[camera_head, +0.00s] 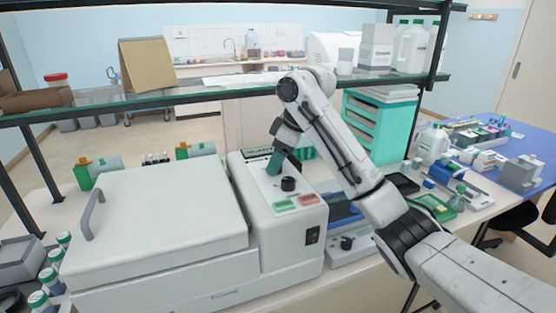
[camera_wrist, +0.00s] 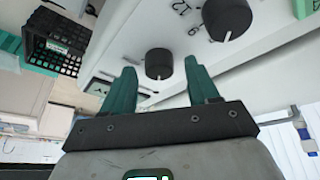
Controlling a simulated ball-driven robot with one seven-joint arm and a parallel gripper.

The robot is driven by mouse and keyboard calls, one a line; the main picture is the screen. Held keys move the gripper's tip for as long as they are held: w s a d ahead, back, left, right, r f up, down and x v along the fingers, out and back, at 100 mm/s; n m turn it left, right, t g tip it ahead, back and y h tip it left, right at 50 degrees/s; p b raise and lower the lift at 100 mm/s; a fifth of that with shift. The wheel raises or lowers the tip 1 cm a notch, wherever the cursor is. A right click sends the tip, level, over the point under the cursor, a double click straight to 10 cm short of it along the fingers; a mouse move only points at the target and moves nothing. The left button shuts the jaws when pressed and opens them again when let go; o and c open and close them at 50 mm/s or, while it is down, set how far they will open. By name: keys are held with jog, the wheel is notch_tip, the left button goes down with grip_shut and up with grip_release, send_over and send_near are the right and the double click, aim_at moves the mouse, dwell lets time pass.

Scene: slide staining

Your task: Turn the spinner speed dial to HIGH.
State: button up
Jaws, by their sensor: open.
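My gripper (camera_head: 274,163) is over the back part of the control panel on the white spinner (camera_head: 262,215), pointing down. In the wrist view its two green fingers (camera_wrist: 160,70) are open. A round black dial (camera_wrist: 158,63) shows between the fingertips, with clear gaps on both sides. It appears to be the speed dial; its setting is too small to read. In the head view my gripper hides this dial. A larger black dial (camera_wrist: 227,18) with numbers around it is beside it, and also shows in the head view (camera_head: 288,184).
Green (camera_head: 284,205) and red (camera_head: 308,199) buttons lie at the panel's front. A large white lid with a grey handle (camera_head: 92,215) is at left. A glass shelf (camera_head: 225,87) crosses behind my arm. Teal drawers (camera_head: 375,130) stand at the back right.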

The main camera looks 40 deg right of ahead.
jog(key=shift+w+f, duration=0.1)
jog(key=shift+f, duration=0.15)
jog(key=shift+r, duration=0.1)
jog(key=c, duration=1)
